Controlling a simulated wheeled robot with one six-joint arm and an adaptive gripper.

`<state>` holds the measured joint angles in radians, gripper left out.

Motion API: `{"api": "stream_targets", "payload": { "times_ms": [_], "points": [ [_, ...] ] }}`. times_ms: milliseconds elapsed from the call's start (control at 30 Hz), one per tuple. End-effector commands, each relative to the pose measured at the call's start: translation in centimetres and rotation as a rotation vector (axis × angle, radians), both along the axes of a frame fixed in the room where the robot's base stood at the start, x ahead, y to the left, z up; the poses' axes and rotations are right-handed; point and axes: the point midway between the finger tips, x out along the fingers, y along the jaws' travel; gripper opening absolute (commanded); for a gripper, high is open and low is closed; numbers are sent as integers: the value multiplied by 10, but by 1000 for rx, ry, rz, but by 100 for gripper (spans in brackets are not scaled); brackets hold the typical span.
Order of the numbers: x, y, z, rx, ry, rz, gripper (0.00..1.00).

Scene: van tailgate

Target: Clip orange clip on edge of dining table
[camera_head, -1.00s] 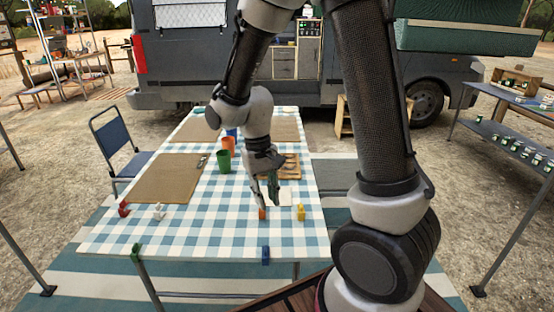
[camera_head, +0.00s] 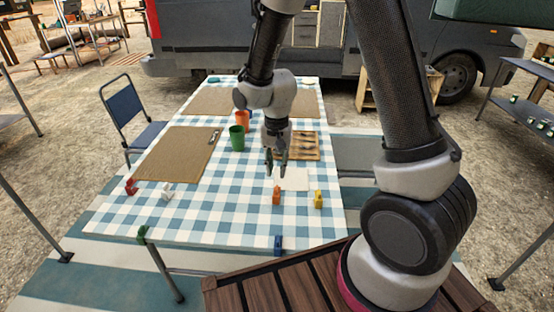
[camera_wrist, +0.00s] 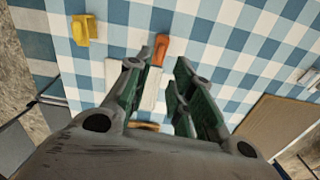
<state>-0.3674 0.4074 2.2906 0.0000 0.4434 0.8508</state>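The orange clip (camera_head: 276,195) stands on the checked cloth of the dining table (camera_head: 210,222), a little in from the near edge. In the wrist view the orange clip (camera_wrist: 162,50) lies just beyond the fingertips, in line with the gap between them. My gripper (camera_head: 276,168) is open and empty, farther back than the clip. Its green-padded fingers (camera_wrist: 166,72) are apart in the wrist view. A green clip (camera_head: 142,234) and a blue clip (camera_head: 278,244) sit on the table's near edge.
A yellow clip (camera_head: 318,199) stands right of the orange one. Red (camera_head: 131,186) and white (camera_head: 167,191) clips stand at left. A white napkin (camera_head: 294,180), cutlery tray (camera_head: 305,146), green cup (camera_head: 237,138) and orange cup (camera_head: 242,120) lie farther back. The front middle is clear.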

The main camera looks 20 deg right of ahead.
Motion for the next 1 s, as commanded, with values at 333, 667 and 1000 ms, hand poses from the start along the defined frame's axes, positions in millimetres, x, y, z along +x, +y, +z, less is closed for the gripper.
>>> {"api": "stream_targets", "payload": {
  "times_ms": [333,667,1000],
  "points": [
    [-1,0,-39,-1,3,1,23],
    [0,0,-68,0,1,2,23],
    [0,0,-75,0,0,2,23]
  ]
}}
